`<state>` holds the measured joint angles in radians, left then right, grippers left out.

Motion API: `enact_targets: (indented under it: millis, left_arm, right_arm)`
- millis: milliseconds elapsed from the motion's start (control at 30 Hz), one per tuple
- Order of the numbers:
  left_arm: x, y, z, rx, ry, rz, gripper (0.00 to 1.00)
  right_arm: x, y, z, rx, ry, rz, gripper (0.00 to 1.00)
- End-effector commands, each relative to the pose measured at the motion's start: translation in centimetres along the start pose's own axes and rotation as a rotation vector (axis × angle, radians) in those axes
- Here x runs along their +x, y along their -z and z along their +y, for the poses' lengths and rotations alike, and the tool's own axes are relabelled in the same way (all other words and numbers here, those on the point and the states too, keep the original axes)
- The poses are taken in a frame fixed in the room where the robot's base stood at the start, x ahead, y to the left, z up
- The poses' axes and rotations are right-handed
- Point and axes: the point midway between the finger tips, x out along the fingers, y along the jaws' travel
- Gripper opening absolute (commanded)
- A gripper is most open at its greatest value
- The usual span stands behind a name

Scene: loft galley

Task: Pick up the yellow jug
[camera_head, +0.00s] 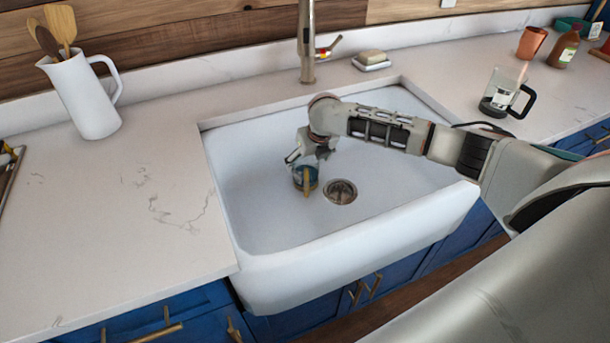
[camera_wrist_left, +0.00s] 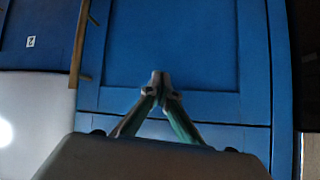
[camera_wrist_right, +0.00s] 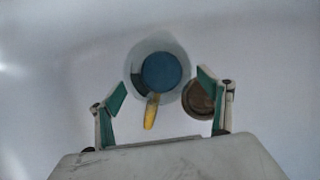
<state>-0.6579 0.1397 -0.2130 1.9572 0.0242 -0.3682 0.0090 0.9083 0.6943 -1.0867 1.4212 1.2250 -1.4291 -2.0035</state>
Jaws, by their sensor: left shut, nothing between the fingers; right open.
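The jug (camera_head: 311,173) stands in the white sink, left of the drain. In the right wrist view the jug (camera_wrist_right: 160,70) shows from above, with a pale round rim, a blue inside and a yellow handle pointing toward my gripper. My right gripper (camera_head: 307,160) is over the jug, partly hiding it in the head view. In the right wrist view this gripper (camera_wrist_right: 162,90) is open, with one finger on each side of the handle and nothing held. My left gripper (camera_wrist_left: 161,80) is shut and empty in front of blue cabinet doors; the head view does not show it.
The sink (camera_head: 262,225) has raised walls and a drain (camera_head: 341,191). A tap (camera_head: 307,40) and soap dish (camera_head: 371,63) stand behind. A white pitcher of utensils (camera_head: 85,95) stands left, a glass coffee pot (camera_head: 503,95) right. The left counter front is clear.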

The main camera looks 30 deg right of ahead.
Motion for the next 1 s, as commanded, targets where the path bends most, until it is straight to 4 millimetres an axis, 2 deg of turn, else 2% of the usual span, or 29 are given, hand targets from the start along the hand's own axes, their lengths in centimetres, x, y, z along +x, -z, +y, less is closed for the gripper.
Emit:
enact_targets:
  millis: [200, 300, 600, 667, 800, 833, 1000]
  left_arm:
    - [0.6, -0.9, 0.1, 0.0, -0.001, -0.003, 0.0]
    - [0.9, -0.8, 0.1, 0.0, 0.0, 0.001, 0.0]
    - [0.9, -0.1, -0.1, 0.001, 0.003, 0.013, 0.0]
    - [0.9, -0.1, -0.1, 0.001, 0.003, 0.014, 0.0]
    - [0.9, -0.1, -0.1, 0.0, 0.003, 0.014, 0.0]
    - [0.8, -0.1, -0.1, 0.0, 0.003, 0.013, 0.0]
    - [0.8, -0.3, -0.1, 0.0, 0.002, 0.01, 0.0]
  right_arm:
    - [3.4, 0.0, 0.1, 0.001, 0.001, 0.002, 0.79]
    - [4.3, -0.1, 0.0, 0.0, 0.001, 0.002, 0.79]
    - [4.6, -0.2, 0.0, 0.0, 0.0, -0.001, 0.79]
    - [4.6, -0.2, 0.0, 0.0, 0.0, -0.001, 0.66]
    - [4.6, -0.2, 0.0, 0.0, 0.0, 0.0, 0.29]
    - [4.6, -0.2, 0.0, 0.0, 0.0, 0.0, 0.27]
    - [4.6, -0.3, 0.0, 0.0, 0.0, -0.002, 0.26]
